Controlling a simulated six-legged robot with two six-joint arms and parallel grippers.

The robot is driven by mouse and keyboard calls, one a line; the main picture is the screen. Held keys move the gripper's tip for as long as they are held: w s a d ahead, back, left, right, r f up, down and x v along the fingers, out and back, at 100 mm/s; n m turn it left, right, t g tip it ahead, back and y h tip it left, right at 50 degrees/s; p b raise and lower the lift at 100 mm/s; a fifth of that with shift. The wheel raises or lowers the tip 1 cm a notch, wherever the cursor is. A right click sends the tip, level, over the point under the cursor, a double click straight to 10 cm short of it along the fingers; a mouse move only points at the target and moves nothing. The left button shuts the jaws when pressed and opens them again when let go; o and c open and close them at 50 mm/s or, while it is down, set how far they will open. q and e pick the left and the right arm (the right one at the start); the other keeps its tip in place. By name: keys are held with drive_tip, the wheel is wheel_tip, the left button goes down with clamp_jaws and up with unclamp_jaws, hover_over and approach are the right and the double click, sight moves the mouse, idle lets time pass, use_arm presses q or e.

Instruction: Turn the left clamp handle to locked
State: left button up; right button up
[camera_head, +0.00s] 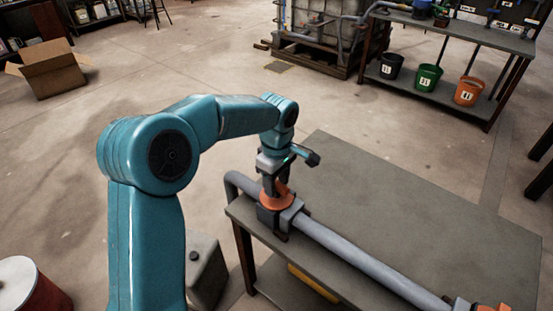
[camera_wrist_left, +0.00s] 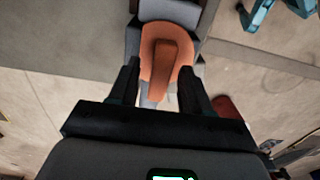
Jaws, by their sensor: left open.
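The left clamp handle (camera_head: 276,199) is orange and sits on a dark clamp body (camera_head: 283,217) around a grey pipe (camera_head: 355,259) at the left end of the table. My left gripper (camera_head: 275,188) is right above the handle, pointing down. In the left wrist view the orange handle (camera_wrist_left: 167,62) has a raised bar. The two fingers of my left gripper (camera_wrist_left: 160,88) are open, one on each side of the bar's near end. I cannot tell whether they touch it. A second orange part (camera_head: 478,306) shows at the bottom right, cut off by the frame. My right gripper is out of view.
The grey table (camera_head: 420,217) is bare behind the pipe. A grey box-like container (camera_head: 206,270) stands on the floor left of the table. A red drum (camera_head: 30,288) is at bottom left. A cardboard box (camera_head: 50,70) and a shelf with buckets (camera_head: 428,77) stand far off.

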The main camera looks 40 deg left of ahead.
sight(277, 183)
use_arm(q)
wheel_tip(277, 183, up, 15)
drive_tip(key=p, duration=0.3)
idle(0.5)
